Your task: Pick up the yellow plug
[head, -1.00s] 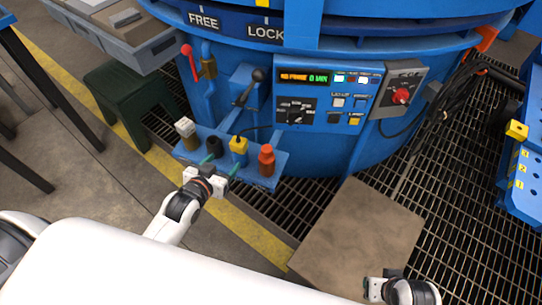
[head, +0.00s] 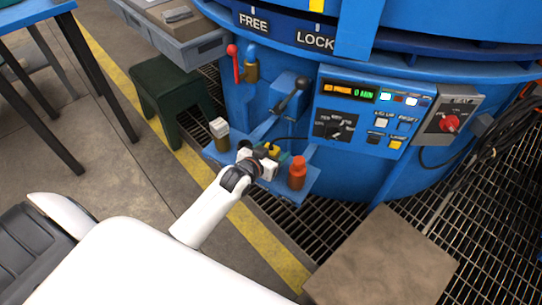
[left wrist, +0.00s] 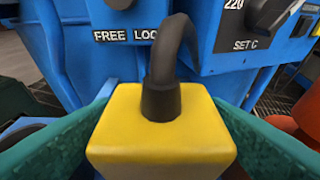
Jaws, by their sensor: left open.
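The yellow plug (head: 273,150) stands on the blue shelf (head: 305,192) of the furnace, mostly hidden by my gripper in the head view. In the left wrist view the plug (left wrist: 160,135) fills the lower middle, with a dark cable rising from its top. My left gripper (head: 264,157) is open, with its green fingers on either side of the plug. Whether the fingers touch it I cannot tell. My right gripper is out of view.
On the same shelf, a white-topped plug (head: 219,131) stands to the left and a red plug (head: 297,172) close to the right. A black-knobbed lever (head: 296,92) and the control panel (head: 362,115) are behind. A green stool (head: 165,92) stands at left.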

